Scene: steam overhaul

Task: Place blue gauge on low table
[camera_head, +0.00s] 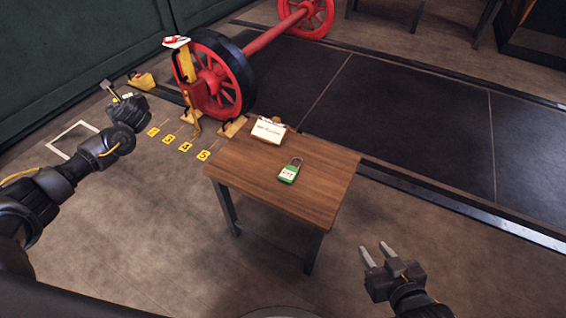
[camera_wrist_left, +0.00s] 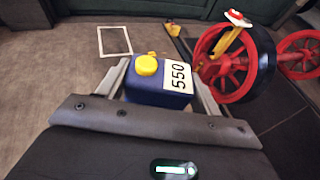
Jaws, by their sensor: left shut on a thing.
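My left gripper (camera_wrist_left: 160,72) is shut on a blue container (camera_wrist_left: 150,95) with a yellow cap and a white label reading 550. The container sits between its fingers, above the floor. In the head view the left gripper (camera_head: 108,90) is at the left, and its hold is too small to make out there. A low wooden table (camera_head: 235,165) stands in the middle, right of the left gripper and apart from it. My right gripper (camera_head: 374,248) is empty, its two fingers apart, right of the table's front corner.
On the table are a green padlock (camera_head: 288,174) with a tag and a white card (camera_head: 268,131) at the far edge. A red wheelset (camera_head: 215,80) stands behind. Yellow number markers (camera_head: 185,147) lie on the floor. The table's left and front top is clear.

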